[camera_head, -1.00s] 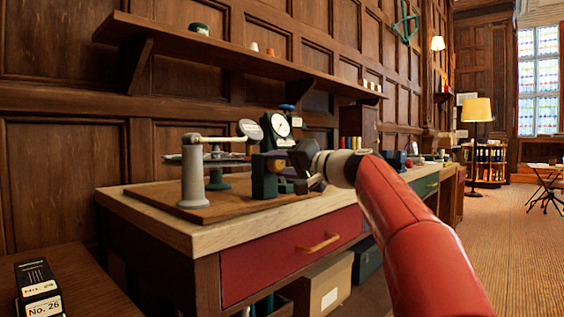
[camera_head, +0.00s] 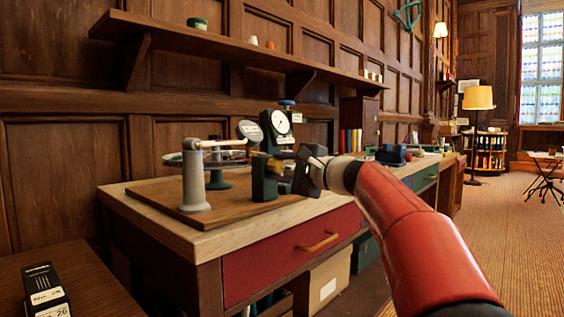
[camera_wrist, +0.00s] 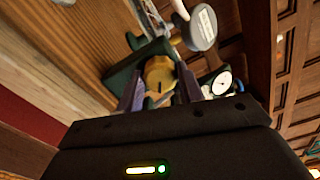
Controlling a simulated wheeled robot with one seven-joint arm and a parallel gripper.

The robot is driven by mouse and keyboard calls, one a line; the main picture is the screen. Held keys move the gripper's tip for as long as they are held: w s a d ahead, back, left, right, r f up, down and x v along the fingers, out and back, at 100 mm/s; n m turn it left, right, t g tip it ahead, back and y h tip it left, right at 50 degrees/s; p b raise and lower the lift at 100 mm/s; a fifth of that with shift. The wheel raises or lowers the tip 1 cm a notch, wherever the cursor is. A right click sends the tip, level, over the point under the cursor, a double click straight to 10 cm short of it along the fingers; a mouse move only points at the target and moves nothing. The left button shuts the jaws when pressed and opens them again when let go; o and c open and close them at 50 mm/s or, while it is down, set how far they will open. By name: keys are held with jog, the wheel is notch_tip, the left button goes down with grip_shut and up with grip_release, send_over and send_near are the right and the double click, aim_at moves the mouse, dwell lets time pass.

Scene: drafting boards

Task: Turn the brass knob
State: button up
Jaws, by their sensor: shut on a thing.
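The brass knob (camera_wrist: 158,72) shows in the wrist view on the face of a dark green block (camera_wrist: 128,72), with a dark mark on it. In the head view the green block (camera_head: 264,180) stands on the wooden board of the bench, and my gripper largely hides the knob. My gripper (camera_head: 288,171) reaches in from the right at the block. In the wrist view its two fingers (camera_wrist: 160,88) lie on either side of the knob, shut on it.
A dial gauge (camera_head: 281,122) stands just behind the block. A grey post with a lever arm (camera_head: 195,177) is to its left. The bench has a red drawer (camera_head: 290,245) below. A shelf (camera_head: 230,54) runs above. A black labelled box (camera_head: 45,290) lies at front left.

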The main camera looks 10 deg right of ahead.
jog(key=shift+m+p, duration=0.55)
jog(key=shift+m, duration=0.65)
jog(key=shift+f, duration=0.1)
jog(key=o, duration=1)
jog(key=b+v, duration=0.1)
jog(key=v, duration=0.6)
jog(key=shift+s+d, duration=0.25)
jog(key=shift+s, duration=0.05)
